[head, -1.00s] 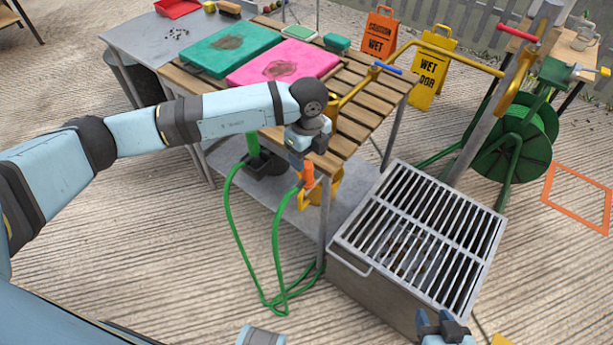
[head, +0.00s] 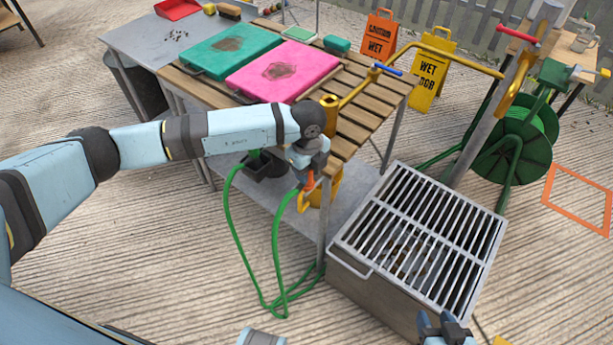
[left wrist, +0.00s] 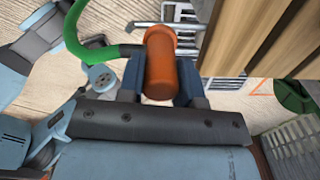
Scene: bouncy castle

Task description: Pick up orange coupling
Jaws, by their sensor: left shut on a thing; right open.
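The orange coupling (left wrist: 161,65) is a short cylinder on the end of a green hose (left wrist: 75,30). In the left wrist view it sits between the fingers of my left gripper (left wrist: 160,82), which is shut on it. In the head view my left gripper (head: 306,176) is at the front edge of the slatted table, and only a small part of the coupling (head: 309,184) shows below it. The green hose (head: 275,250) hangs in a loop to the ground. My right gripper (head: 443,328) is open and empty at the bottom edge, partly cut off.
The slatted table (head: 352,128) bears a pink pad (head: 310,66) and a green pad (head: 205,50). A metal grate (head: 420,235) lies to the right. A green hose reel (head: 515,135) stands beyond.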

